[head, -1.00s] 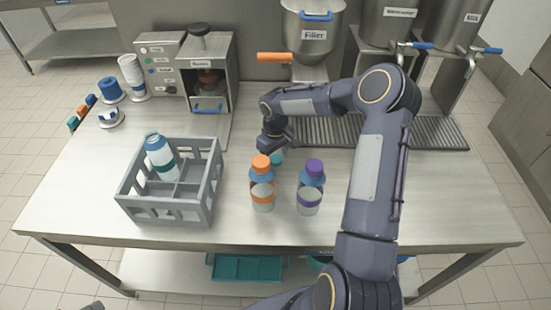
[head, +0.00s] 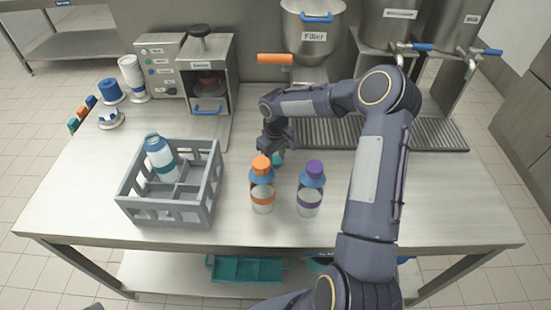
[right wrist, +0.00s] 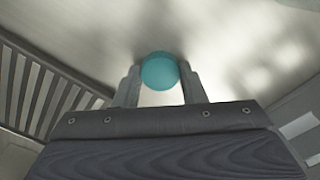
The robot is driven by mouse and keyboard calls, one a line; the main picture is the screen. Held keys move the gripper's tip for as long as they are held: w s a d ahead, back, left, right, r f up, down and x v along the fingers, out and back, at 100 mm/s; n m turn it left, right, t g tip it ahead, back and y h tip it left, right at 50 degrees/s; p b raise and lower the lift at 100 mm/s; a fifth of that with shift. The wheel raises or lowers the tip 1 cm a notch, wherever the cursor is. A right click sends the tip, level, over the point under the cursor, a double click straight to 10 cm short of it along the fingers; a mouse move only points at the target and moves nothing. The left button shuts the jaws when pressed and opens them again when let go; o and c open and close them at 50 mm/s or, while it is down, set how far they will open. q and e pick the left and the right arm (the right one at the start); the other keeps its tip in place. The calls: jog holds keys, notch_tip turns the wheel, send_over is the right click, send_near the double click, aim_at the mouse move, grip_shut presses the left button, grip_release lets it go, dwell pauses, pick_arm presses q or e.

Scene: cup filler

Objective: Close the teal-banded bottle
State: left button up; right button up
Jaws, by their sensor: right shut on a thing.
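The teal-banded bottle (head: 161,160) stands, slightly tilted in the picture, in the back left compartment of the grey crate (head: 167,215). It has a pale body and a blue top; no separate cap can be made out on it. My right gripper (head: 277,156) points down over the table, behind the orange-capped bottle. It is shut on a teal cap (right wrist: 159,71), which sits between both fingers in the right wrist view. The cap also shows partly in the head view (head: 278,161). Whether it touches the table is unclear. My left gripper is not in view.
An orange-capped bottle (head: 262,187) and a purple-capped bottle (head: 310,192) stand right of the crate, in front of my right gripper. The sealer machine (head: 209,78) and the filler (head: 313,40) stand behind. The table between crate and orange-capped bottle is clear.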

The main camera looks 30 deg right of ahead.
jog(key=shift+r, duration=0.6)
pick_arm(q)
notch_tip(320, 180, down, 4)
jog(key=b, duration=0.3)
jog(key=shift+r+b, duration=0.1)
jog(key=shift+b, duration=0.3)
pick_arm(e)
jog(key=s+a+r, duration=0.2)
jog(key=a+r, duration=0.9)
jog(key=a, duration=0.3)
jog(key=shift+s+r, duration=0.2)
jog(key=shift+r, duration=0.2)
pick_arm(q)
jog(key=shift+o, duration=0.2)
pick_arm(e)
jog(key=shift+d, duration=0.1)
